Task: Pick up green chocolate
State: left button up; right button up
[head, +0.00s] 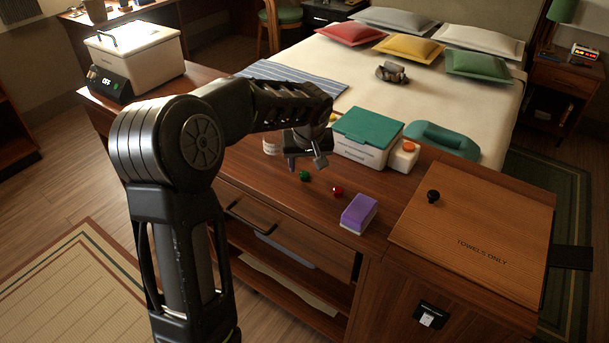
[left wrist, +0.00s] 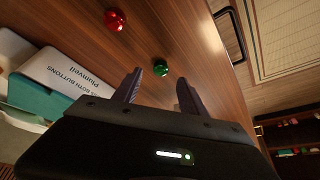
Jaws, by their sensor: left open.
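A small round green chocolate (head: 304,176) lies on the wooden counter top, left of a red one (head: 337,190). In the left wrist view the green chocolate (left wrist: 160,67) lies beyond the fingertips, roughly in line with the gap between them. The red one (left wrist: 116,20) is farther off, up and to the left. My left gripper (head: 305,163) is above the counter, just behind the green chocolate in the head view. It also shows in the left wrist view (left wrist: 160,85), open with nothing between its fingers. My right gripper is in neither view.
A white box with a teal lid (head: 368,137) stands behind the chocolates, with an orange-capped bottle (head: 404,156) beside it. A wooden lid marked TOWELS ONLY (head: 475,225) is farther right.

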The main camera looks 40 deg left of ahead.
aim_at(305, 173)
pick_arm(q)
jog(key=x, duration=0.4)
jog(key=shift+f, duration=0.15)
dwell(0.4)
grip_shut()
dwell(0.3)
